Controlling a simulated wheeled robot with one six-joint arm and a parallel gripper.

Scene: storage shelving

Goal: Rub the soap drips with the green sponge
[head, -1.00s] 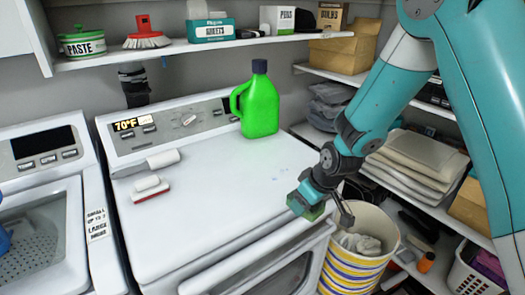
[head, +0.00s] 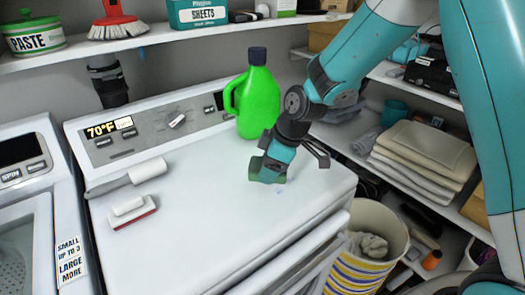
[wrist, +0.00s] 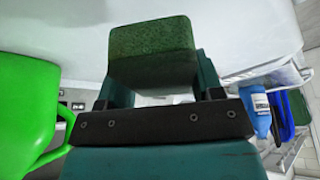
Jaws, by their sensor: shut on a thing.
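My gripper (head: 272,165) is shut on the green sponge (head: 268,173), low over the right part of the white machine top (head: 210,195). The sponge also shows between the fingers in the wrist view (wrist: 152,52). I cannot tell whether it touches the surface. A small pale bluish soap drip (head: 279,190) shows on the top just in front of the sponge. Any other drips there are hidden by the gripper and sponge.
A green detergent jug (head: 258,100) stands behind my gripper, close to it. A scrub brush (head: 130,210) and a lint roller (head: 135,174) lie at the left of the top. A striped basket (head: 365,255) stands right of the machine. The middle of the top is clear.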

